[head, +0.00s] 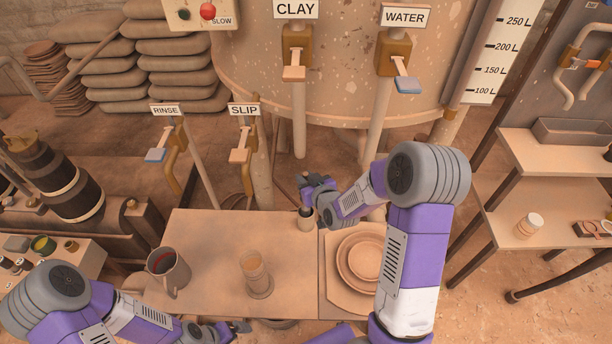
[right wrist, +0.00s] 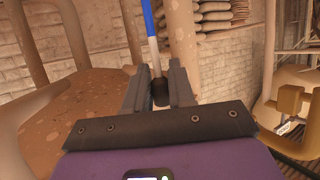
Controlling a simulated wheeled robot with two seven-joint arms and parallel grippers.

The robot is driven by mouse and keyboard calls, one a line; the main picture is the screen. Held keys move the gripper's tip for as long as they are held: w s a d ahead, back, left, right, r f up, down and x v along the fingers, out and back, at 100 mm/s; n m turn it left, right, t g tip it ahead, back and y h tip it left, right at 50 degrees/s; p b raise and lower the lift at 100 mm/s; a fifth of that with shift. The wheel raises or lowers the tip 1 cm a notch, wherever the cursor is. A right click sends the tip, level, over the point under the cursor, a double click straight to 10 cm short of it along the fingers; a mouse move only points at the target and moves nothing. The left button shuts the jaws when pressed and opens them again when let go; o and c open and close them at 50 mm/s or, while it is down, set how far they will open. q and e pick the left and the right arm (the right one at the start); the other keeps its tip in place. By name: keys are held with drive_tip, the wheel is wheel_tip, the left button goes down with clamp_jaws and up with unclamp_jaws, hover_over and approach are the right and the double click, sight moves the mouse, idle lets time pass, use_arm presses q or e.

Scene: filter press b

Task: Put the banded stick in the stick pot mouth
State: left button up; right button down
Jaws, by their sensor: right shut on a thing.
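My right gripper (head: 312,188) is above the far edge of the table, over a small beige pot (head: 305,221) with a dark mouth. In the right wrist view the banded stick (right wrist: 151,38), with blue, white and dark stretches, rises away between the two grey fingers (right wrist: 159,92). The fingers are shut on its dark end. In the head view I cannot make out the stick, and the gripper partly hides the pot. My left gripper (head: 240,327) is low at the table's front edge; its jaws are too small to read.
On the table (head: 215,245) stand a jug (head: 168,276) of dark red liquid, a clear beaker (head: 256,272) and stacked round plates (head: 362,258). Valve levers labelled RINSE, SLIP, CLAY and WATER hang beyond it. A shelf (head: 545,195) with a jar (head: 528,225) is at right.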

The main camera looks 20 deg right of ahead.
use_arm(q)
drive_tip(key=shift+f+b, duration=1.4)
drive_tip(key=shift+f, duration=0.2)
use_arm(e)
drive_tip(key=shift+f, duration=2.65)
drive_tip(key=c, duration=0.9)
unclamp_jaws()
drive_tip(key=shift+s, duration=0.1)
